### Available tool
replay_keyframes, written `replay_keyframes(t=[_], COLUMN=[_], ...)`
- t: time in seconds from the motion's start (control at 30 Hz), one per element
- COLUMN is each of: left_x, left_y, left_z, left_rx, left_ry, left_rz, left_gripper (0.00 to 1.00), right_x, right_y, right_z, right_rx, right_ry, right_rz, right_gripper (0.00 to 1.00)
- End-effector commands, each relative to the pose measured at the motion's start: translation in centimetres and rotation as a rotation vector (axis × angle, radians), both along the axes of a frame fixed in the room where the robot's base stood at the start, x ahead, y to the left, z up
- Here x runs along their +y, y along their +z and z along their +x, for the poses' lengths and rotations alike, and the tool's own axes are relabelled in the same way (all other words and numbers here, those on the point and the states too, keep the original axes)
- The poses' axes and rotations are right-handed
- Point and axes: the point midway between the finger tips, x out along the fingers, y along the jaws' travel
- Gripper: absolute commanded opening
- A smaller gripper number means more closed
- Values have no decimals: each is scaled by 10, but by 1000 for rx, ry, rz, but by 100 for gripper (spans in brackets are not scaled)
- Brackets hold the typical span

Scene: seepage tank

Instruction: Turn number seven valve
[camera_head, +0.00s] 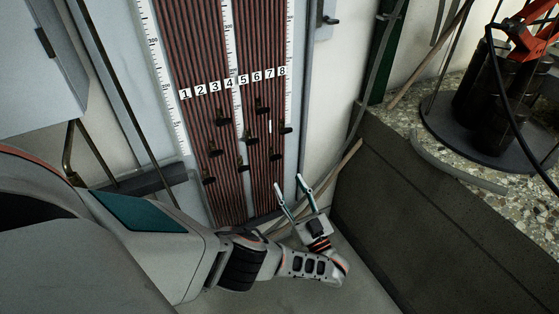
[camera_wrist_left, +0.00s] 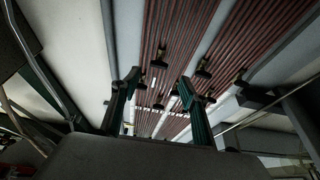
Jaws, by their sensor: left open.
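Several small black valves (camera_head: 243,165) sit in staggered rows below the labels. I cannot tell for sure which valve belongs to number seven. My left gripper (camera_head: 289,186) is open and empty, below and right of the valves and apart from them. In the left wrist view its fingers (camera_wrist_left: 159,82) are spread, with valves (camera_wrist_left: 160,61) beyond and between them. My right gripper is not in view.
A concrete ledge (camera_head: 430,215) with a pebbled top runs along the right. A black and red device (camera_head: 490,110) stands on it in a round dark tray. A thin hose (camera_head: 375,85) hangs right of the board. A grey cabinet (camera_head: 40,65) is at upper left.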

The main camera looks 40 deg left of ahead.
Motion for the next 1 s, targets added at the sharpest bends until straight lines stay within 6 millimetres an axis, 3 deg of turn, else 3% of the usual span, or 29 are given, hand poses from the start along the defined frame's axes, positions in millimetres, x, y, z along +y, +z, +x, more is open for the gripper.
replay_keyframes(t=[0.53,0.97,1.0], left_x=[58,68,68], left_y=[31,34,34], left_z=[26,30,30], left_rx=[6,8,8], left_ry=[7,7,7], left_rz=[20,18,18], left_gripper=[44,44,37], right_x=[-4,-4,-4], right_y=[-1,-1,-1], right_z=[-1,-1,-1], right_rx=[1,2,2], right_ry=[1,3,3], right_rz=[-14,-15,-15], right_gripper=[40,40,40])
